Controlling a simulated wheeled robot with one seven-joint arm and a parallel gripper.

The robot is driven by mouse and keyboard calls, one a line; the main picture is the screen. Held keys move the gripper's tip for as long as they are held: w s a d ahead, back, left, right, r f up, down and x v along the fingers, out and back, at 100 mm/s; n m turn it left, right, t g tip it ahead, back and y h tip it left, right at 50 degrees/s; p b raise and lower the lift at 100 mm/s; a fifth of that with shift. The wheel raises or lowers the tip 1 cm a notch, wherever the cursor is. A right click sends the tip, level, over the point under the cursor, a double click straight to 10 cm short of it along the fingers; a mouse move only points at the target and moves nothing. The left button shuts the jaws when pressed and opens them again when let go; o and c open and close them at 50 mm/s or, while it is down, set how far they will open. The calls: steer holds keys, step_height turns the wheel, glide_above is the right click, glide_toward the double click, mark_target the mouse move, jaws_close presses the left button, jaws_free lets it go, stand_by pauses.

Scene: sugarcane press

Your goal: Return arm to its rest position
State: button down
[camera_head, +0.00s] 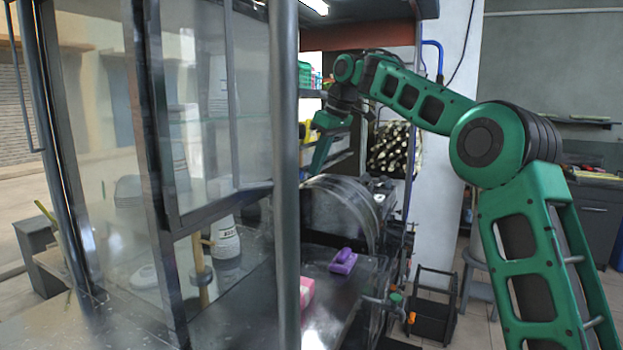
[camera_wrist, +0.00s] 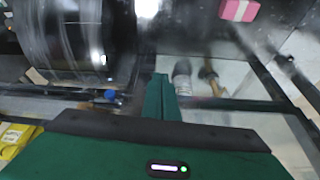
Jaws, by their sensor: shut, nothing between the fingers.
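My arm is green and reaches in from the right in the head view, bent over the press. My gripper (camera_head: 320,160) hangs at its end with the finger pointing down, above and beside the press's clear curved cover (camera_head: 345,212). In the wrist view my gripper (camera_wrist: 162,98) is shut with nothing held. The press's dark drum (camera_wrist: 75,45) lies to the upper left there.
A purple object (camera_head: 343,262) and a pink block (camera_head: 307,290) lie on the dark counter (camera_head: 260,325); the pink block also shows in the wrist view (camera_wrist: 239,10). A metal post (camera_head: 285,120) and glass panels stand at the left. A black rack (camera_head: 432,305) stands on the floor.

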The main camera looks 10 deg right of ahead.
steer(key=v, duration=0.6)
steer(key=s+d+f+m+g+h, duration=0.1)
steer(key=s+d+f+m+h, duration=0.1)
steer(key=s+d+f+m, duration=0.8)
steer(key=s+d+f+m+g+h, duration=0.15)
steer(key=s+d+f, duration=0.55)
steer(key=s+d, duration=0.75)
steer(key=s+f+m, duration=0.1)
steer(key=s+f, duration=0.4)
steer(key=s, duration=0.3)
steer(key=s+d+f+m, duration=0.1)
steer(key=s+f+m, duration=0.1)
steer(key=s+f, duration=0.3)
steer(key=s+d+f+m, duration=0.1)
steer(key=s+f, duration=0.4)
steer(key=s, duration=0.8)
steer(key=shift+s+m, duration=0.2)
steer(key=shift+m, duration=0.35)
steer(key=shift+w+d+f+g, duration=0.1)
steer(key=shift+f+g, duration=0.05)
steer(key=shift+g, duration=0.1)
steer(key=shift+w+f, duration=0.2)
steer(key=shift+w, duration=0.3)
